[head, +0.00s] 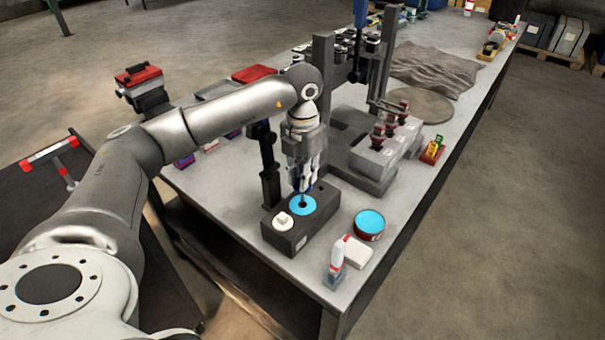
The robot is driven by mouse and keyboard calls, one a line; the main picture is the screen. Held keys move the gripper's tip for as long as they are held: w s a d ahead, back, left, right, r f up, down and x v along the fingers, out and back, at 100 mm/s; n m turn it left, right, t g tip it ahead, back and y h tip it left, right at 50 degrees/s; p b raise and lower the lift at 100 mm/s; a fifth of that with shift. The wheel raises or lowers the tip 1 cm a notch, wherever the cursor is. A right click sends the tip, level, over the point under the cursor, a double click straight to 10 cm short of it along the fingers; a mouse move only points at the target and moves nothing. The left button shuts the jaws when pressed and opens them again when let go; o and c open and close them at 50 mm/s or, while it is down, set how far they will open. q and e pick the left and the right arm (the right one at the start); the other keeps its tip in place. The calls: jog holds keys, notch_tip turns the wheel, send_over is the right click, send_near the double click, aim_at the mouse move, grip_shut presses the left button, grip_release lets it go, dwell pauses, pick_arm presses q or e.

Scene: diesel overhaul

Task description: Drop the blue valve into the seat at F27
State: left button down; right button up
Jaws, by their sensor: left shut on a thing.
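My left gripper (304,183) points straight down over a dark block (296,247) near the front end of the bench. It is shut on a slim dark piece with a little blue showing between the fingers, which I take for the blue valve. The fingers hide most of it. Directly below is a bright blue disc (296,211) with a dark centre, on top of the block. I cannot tell whether the held piece touches the disc. I cannot read an F27 label. My right gripper is not in view.
A white knob (283,221) sits beside the disc. A round tin with a blue top (369,224), a bottle (336,257) and a white box (357,251) stand to the right.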

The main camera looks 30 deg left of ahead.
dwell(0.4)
pick_arm(q)
jog(key=shift+f, duration=0.2)
jog(key=shift+f+b, duration=0.15)
jog(key=shift+b, duration=0.15)
jog(key=shift+f, duration=0.25)
jog(key=shift+f+b, duration=0.2)
jog(key=shift+b, duration=0.15)
jog(key=shift+f, duration=0.35)
jog(key=shift+b, duration=0.3)
jog(key=shift+f, duration=0.25)
